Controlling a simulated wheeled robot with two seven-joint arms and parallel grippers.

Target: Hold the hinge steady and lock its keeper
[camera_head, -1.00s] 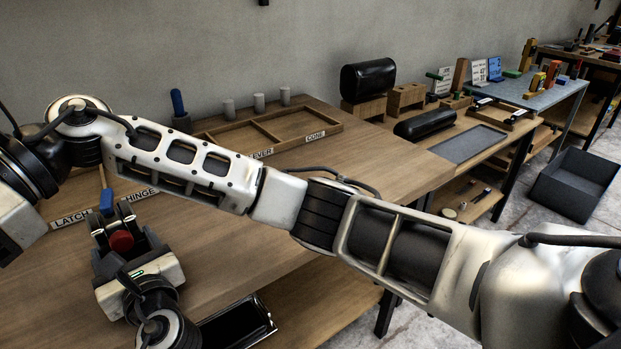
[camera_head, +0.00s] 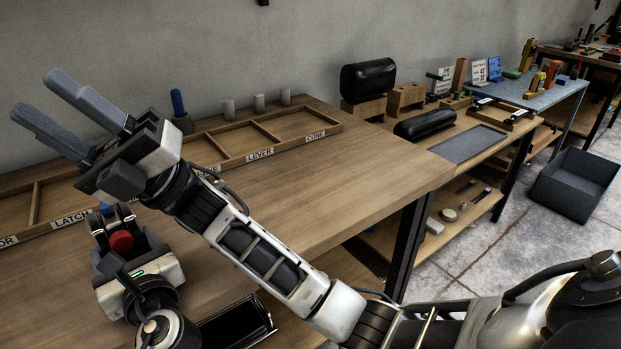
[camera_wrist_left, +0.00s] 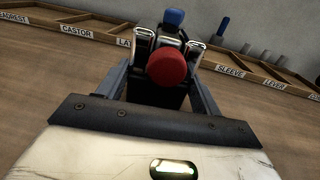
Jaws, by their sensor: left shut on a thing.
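The hinge, with grey metal cheeks, a round red knob (camera_head: 122,241) and a blue tip (camera_head: 105,209), is above the bench in the head view. My left gripper (camera_head: 122,226) is shut on it. In the left wrist view the red knob (camera_wrist_left: 167,68) sits between the dark fingers, with the blue tip (camera_wrist_left: 173,18) upright behind it. My right gripper (camera_head: 36,92) is open and empty, its two long grey fingers spread and pointing up left, above and beyond the hinge. I cannot tell whether the keeper is locked.
A labelled wooden tray (camera_head: 212,170) runs along the back of the bench (camera_head: 330,190). Grey pegs and a blue-topped peg (camera_head: 177,102) stand behind it. A black tray (camera_head: 236,328) is low at the front. The bench's middle is clear. Black cushions lie farther right.

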